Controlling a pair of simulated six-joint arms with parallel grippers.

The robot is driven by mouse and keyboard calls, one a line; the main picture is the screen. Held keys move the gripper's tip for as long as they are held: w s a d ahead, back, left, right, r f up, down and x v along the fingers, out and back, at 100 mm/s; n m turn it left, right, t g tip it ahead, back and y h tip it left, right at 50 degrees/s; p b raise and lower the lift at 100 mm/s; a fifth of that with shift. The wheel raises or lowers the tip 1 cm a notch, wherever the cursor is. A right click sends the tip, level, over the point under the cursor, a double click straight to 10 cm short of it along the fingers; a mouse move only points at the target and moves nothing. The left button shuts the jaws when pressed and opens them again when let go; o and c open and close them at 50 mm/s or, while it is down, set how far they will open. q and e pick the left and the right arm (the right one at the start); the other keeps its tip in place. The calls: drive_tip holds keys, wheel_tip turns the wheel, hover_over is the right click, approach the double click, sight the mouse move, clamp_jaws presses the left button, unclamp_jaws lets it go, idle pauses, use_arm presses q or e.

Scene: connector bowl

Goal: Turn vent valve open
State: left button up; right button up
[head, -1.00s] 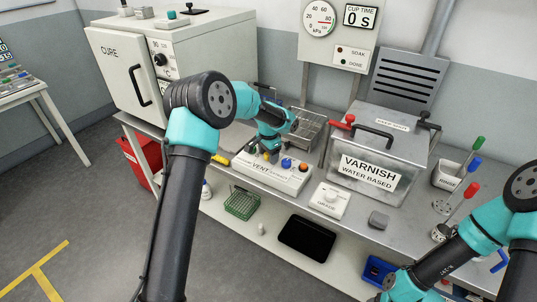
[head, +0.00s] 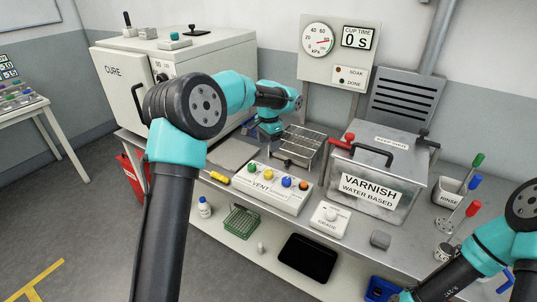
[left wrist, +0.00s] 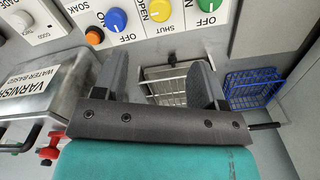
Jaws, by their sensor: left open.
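The white VENT panel (head: 254,202) stands on the bench in the head view, with green, yellow, blue and orange knobs on top. In the left wrist view the yellow knob (left wrist: 157,10) sits beside OPEN and SHUT labels, with the blue knob (left wrist: 116,20) and green knob (left wrist: 208,5) either side. My left gripper (left wrist: 158,80) is open and empty, apart from the knobs. In the head view its wrist (head: 270,128) is behind the panel, near the wire rack, and the fingers are hidden. My right gripper is out of view.
A wire rack (head: 297,145) stands behind the panel. The varnish tank (head: 372,190) with red lever (head: 348,140) is to the right, the CURE oven (head: 122,82) to the left. A GRADE dial box (head: 330,215) sits beside the panel. A gauge (head: 318,40) hangs above.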

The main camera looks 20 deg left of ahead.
use_arm(q)
drive_tip(key=shift+r, duration=1.55)
